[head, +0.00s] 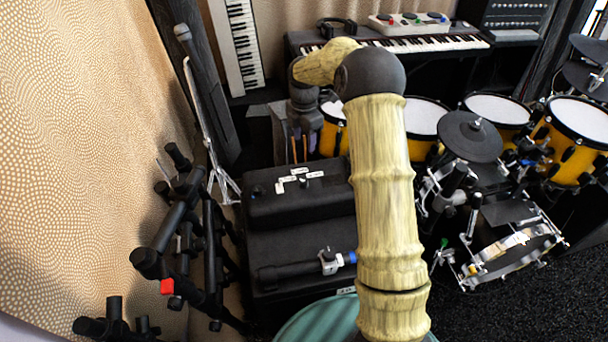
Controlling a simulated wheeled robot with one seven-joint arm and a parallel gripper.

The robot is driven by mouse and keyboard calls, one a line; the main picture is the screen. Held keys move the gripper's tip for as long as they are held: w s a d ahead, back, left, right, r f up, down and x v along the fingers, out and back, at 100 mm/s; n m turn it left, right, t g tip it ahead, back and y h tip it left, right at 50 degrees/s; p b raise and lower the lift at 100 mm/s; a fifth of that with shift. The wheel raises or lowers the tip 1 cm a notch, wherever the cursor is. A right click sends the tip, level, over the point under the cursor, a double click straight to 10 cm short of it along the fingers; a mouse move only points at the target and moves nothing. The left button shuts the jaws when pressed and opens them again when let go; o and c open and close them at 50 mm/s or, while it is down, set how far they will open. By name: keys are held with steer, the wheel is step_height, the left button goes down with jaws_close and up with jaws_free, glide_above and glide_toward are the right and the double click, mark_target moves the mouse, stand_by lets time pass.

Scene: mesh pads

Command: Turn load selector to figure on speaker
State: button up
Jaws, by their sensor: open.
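A black speaker box (258,208) stands in the middle of the head view, on a larger black box. Its top carries a few small white labels around a small dark knob (303,183), which looks like the load selector. The label writing is too small to read, so I cannot tell where the knob points. My gripper (299,150) hangs fingers down behind the labels, a little farther back than the knob. It is open, with nothing visible between its fingers. I cannot tell its exact height above the box.
My arm hides the right part of the box. A black cylinder with a metal clamp (328,262) lies on the lower box (290,240). Black stand tubes (178,225) and a microphone stand (205,120) are at left. A yellow drum kit (565,150) is at right, keyboards (430,42) behind.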

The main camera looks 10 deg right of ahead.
mark_target(304, 180)
step_height(304, 180, down, 17)
steer(key=b, duration=0.3)
steer(key=shift+f, duration=0.2)
stand_by(0.4)
steer(key=c, duration=1)
